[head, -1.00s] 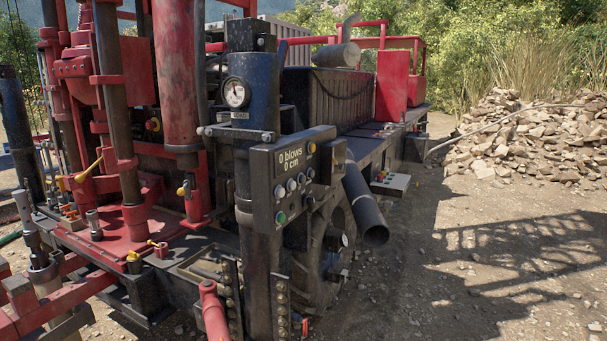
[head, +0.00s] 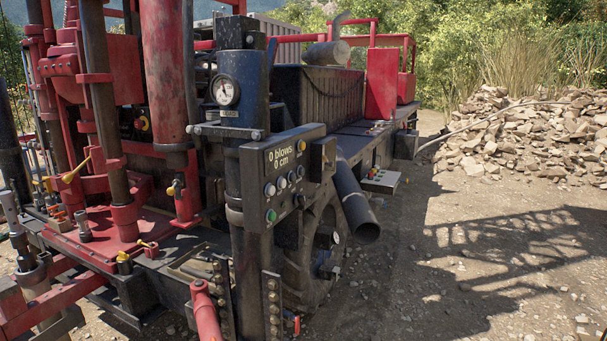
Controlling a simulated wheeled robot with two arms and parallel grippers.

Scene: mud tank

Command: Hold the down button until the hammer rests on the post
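A dark control box (head: 282,170) on the rig's black column carries a display (head: 287,155) reading "0 blows 0 cm". Below the display is a row of small round pale buttons (head: 281,183) and a green button (head: 271,215). Their labels are too small to read, so I cannot tell which is the down button. I cannot clearly make out the hammer or the post among the red and dark rig parts at left. Neither of my grippers is in view.
A round gauge (head: 226,92) sits on the black column (head: 242,70). A dark pipe (head: 357,205) juts out right of the box. A red rig platform (head: 95,240) with levers stands at left. Open gravel ground (head: 420,270) and a rock pile (head: 535,135) lie at right.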

